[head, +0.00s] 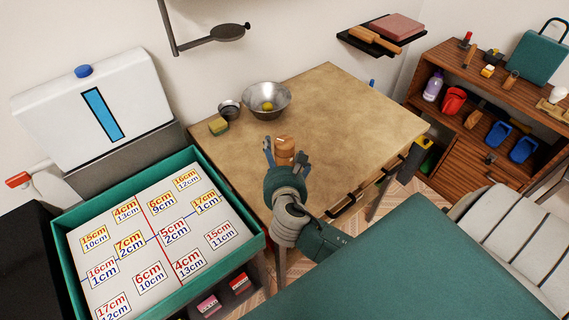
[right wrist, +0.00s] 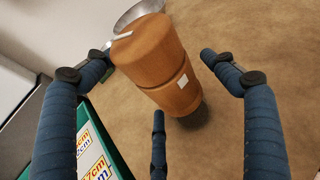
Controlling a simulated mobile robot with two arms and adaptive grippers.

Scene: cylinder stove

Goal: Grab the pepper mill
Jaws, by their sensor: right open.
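The pepper mill (head: 284,147) is a brown wooden cylinder standing on the tan table near its front edge. In the right wrist view the pepper mill (right wrist: 157,66) is large, with a rounded top section, a groove and a small pale square on its side. My right gripper (head: 285,158) is at the mill in the head view. In the right wrist view its blue fingers (right wrist: 155,85) are spread open around the mill, with visible gaps on the sides. Contact is not visible. My left gripper is not in view.
A green-edged tray of number cards (head: 70,263) is at left. The table's right side (head: 345,110) is clear.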

